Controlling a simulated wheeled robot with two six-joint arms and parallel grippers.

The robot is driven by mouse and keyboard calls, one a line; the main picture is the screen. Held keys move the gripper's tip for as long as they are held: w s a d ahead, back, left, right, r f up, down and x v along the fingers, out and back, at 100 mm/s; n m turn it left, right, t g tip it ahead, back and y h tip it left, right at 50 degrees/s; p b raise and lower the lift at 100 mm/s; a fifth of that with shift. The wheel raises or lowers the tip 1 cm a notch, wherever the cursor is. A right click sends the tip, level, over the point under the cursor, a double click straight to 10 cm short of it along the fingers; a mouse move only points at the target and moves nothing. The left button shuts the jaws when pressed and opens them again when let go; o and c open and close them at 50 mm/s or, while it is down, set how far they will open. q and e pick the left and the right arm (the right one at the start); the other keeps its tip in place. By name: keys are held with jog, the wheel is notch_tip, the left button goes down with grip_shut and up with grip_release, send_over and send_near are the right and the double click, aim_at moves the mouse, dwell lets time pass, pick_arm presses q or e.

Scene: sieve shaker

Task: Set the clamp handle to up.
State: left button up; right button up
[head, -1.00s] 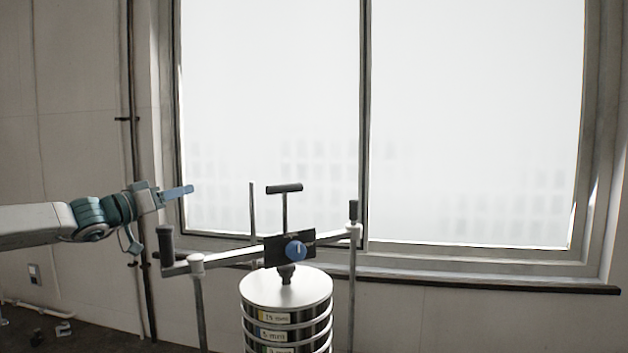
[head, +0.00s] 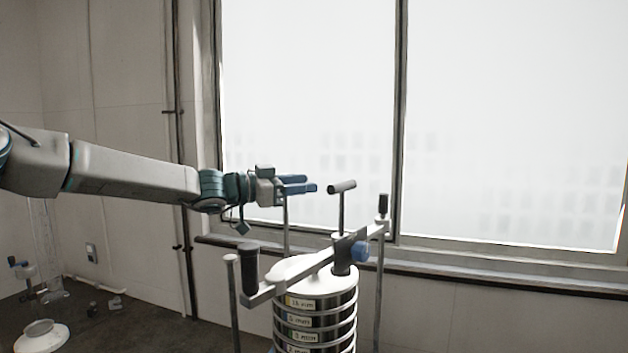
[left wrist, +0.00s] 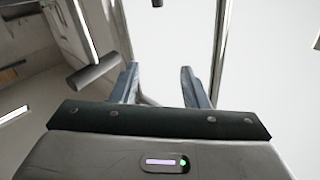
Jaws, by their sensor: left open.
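The sieve shaker's clamp has a grey crossbar (head: 300,280) above a round sieve stack (head: 303,334). A dark upright grip (head: 248,264) stands at the bar's near left end, and a blue knob (head: 361,251) sits near its middle. A T-shaped handle (head: 342,187) stands upright on a thin stem above the bar. I cannot tell which part is the clamp handle. My left gripper (head: 306,184) is open and empty, left of the T-handle and apart from it in the head view. The left wrist view shows its spread fingers (left wrist: 160,88) and a grey cylindrical bar (left wrist: 92,73) to their left.
Upright rods flank the stack, one at front left (head: 234,305) and one at right (head: 379,290) with a dark top (head: 383,206). A large window (head: 500,120) stands behind. Small items and a white dish (head: 40,336) lie at lower left.

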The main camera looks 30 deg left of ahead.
pick_arm(q)
jog(key=p+x, duration=0.1)
jog(key=x, duration=0.2)
jog(key=shift+w, duration=0.1)
jog(key=shift+c, duration=1.3)
grip_shut()
jog(key=shift+a, duration=0.1)
